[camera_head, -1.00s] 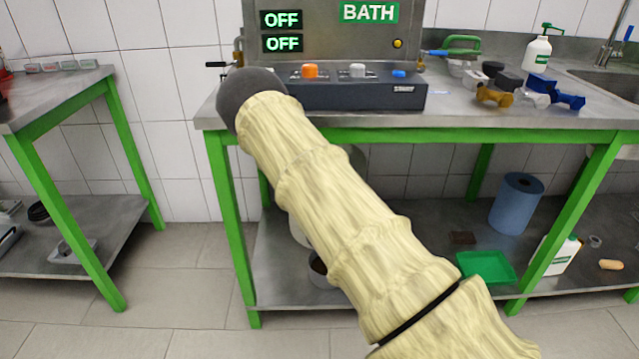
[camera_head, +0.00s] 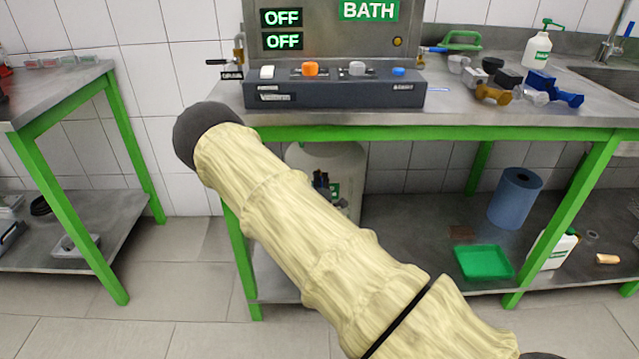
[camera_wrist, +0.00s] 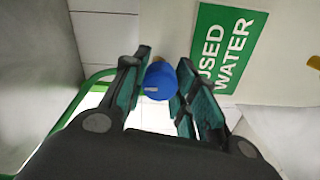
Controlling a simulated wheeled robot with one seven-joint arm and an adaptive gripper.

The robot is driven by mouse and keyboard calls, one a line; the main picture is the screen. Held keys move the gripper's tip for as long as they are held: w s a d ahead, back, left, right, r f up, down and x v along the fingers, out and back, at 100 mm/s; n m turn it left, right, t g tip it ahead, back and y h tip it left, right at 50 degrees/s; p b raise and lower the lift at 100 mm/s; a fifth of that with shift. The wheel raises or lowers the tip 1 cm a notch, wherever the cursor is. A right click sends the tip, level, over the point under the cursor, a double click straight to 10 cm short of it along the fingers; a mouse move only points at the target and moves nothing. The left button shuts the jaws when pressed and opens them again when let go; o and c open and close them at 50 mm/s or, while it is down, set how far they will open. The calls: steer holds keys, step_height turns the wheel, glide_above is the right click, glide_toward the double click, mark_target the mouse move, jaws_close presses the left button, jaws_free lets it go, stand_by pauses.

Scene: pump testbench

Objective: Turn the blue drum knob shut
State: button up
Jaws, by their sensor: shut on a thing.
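The blue drum knob (camera_wrist: 158,82) sits between the two teal-padded fingers of my gripper (camera_wrist: 163,68) in the wrist view, and the gripper is shut on it. A pale mark shows on the knob's face. The drum's pale wall with a green USED WATER label (camera_wrist: 226,46) lies behind and to the right of it. In the head view, the pale drum (camera_head: 342,158) stands under the bench, partly hidden by my arm. A small dark shape in front of the drum may be my gripper; the knob cannot be made out there.
The bench (camera_head: 460,112) has green legs and a lower shelf. On the shelf are a green tray (camera_head: 484,262), a blue roll (camera_head: 515,198) and a white bottle. A control panel (camera_head: 335,90) with several knobs stands on top; both displays read OFF. Another bench is at left.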

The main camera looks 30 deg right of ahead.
steer(key=shift+s+d+f, duration=0.1)
steer(key=shift+s+f, duration=0.05)
steer(key=o, duration=1.1)
steer(key=shift+c, duration=0.2)
steer(key=v, duration=1.2)
